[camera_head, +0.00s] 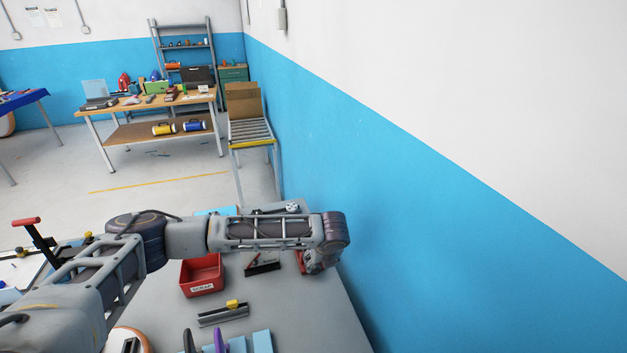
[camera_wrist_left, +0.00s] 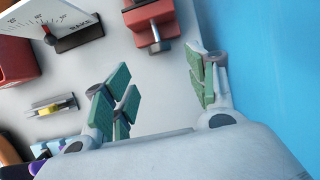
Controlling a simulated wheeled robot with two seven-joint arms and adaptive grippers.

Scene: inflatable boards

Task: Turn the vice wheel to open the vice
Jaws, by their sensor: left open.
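The red vice (camera_wrist_left: 150,14) stands on the grey bench at the top of the left wrist view. A small grey metal part (camera_wrist_left: 157,46), seemingly its screw end or wheel, sticks out from its near side. In the head view only a red edge of the vice (camera_head: 300,262) shows beside my left gripper (camera_head: 318,264), and the arm hides the rest. In the wrist view my left gripper (camera_wrist_left: 160,88) is open, its green-padded fingers wide apart with nothing between them. The vice lies beyond the fingertips, with no contact visible. My right gripper is not in view.
The blue wall (camera_head: 400,230) runs close along the bench's right side. Bare bench (camera_head: 300,315) lies in front.

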